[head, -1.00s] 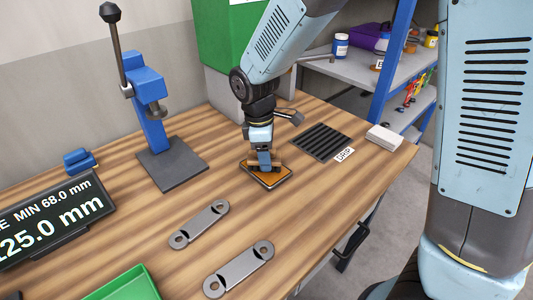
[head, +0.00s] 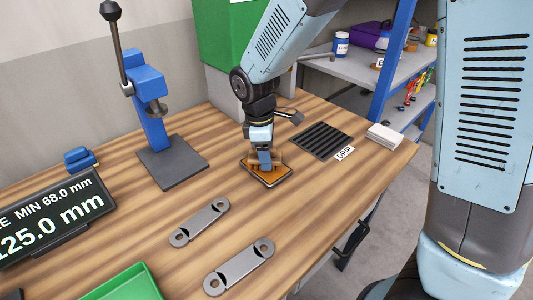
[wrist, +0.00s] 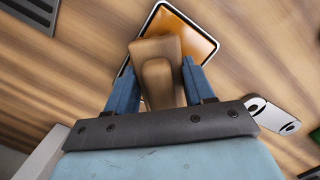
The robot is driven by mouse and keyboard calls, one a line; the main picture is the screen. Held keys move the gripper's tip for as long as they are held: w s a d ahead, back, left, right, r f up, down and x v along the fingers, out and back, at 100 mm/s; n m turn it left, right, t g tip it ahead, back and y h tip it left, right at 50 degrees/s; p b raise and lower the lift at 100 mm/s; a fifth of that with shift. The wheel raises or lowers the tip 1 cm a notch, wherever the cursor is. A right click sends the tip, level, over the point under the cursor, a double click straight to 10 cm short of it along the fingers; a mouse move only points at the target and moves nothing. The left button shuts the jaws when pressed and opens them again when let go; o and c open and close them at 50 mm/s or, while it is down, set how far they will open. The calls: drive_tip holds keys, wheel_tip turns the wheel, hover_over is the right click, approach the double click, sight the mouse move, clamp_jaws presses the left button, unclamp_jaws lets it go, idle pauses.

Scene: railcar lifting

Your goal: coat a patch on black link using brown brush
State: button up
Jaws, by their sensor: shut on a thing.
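My gripper (head: 264,160) is shut on the brown brush (wrist: 158,75), whose wooden handle sits between the blue fingers in the wrist view. The gripper is over a shallow dark-rimmed pan (head: 268,185) with an orange-brown surface. The brush's bristles are hidden, so I cannot tell whether they touch that surface. Two grey links with round eyes lie on the bench: one nearer the pan (head: 200,222) and one closer to the front (head: 240,268). Neither looks clearly black. Part of a link (wrist: 271,116) shows at the right of the wrist view.
A black ribbed mat (head: 321,140) with a DRIP label lies right of the pan, near a white stack (head: 384,136). A blue lever press (head: 153,120) stands at the back left. A display (head: 55,216) and green tray (head: 125,285) are front left.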

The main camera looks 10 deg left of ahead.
idle(0.4)
drive_tip(key=shift+r, duration=3.5)
